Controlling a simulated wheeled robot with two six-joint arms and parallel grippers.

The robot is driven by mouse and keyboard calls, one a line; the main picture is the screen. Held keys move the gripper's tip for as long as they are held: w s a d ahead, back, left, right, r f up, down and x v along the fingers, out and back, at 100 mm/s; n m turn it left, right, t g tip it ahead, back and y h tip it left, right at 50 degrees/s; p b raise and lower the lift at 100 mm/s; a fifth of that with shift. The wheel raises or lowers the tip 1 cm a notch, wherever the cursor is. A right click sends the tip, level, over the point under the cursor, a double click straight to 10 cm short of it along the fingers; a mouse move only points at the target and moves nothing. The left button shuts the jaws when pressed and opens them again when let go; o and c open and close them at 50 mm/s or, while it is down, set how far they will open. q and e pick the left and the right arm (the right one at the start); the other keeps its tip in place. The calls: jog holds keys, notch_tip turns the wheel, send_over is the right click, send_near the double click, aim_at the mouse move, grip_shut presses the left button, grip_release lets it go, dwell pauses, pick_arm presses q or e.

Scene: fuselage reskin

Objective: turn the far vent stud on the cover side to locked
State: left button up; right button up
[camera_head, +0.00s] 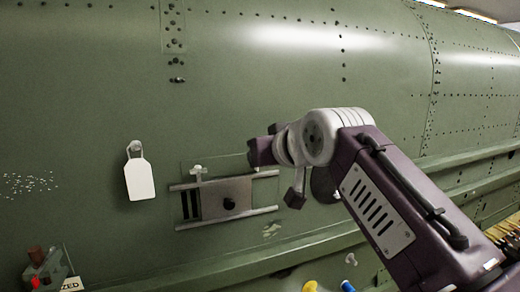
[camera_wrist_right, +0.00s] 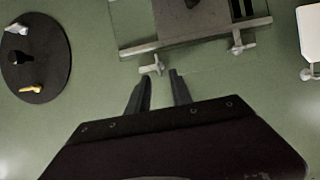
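The vent (camera_head: 224,199) is a framed opening on the green fuselage, with two pale rails and a grey sliding cover (camera_head: 235,190) bearing a dark knob (camera_head: 229,204). Dark slots show at its left end. One pale stud (camera_head: 197,170) stands above the top rail; it also shows in the right wrist view (camera_wrist_right: 238,46). A second pale stud (camera_wrist_right: 152,69), nearer the cover end, is hidden by my right gripper in the head view. My right gripper (camera_wrist_right: 162,77) is open and empty, its fingertips just short of this stud. My left gripper is out of view.
A white tag (camera_head: 139,180) hangs left of the vent. A dark round plate with small knobs (camera_wrist_right: 36,62) lies beside the vent, mostly behind my right arm in the head view. A ledge (camera_head: 190,268) runs below, with coloured items (camera_head: 310,287) at the bottom.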

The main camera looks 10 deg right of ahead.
jog(key=shift+w+a+f, duration=0.2)
jog(key=shift+w+f, duration=0.05)
jog(key=shift+w, duration=0.15)
jog(key=shift+c, duration=0.3)
grip_shut()
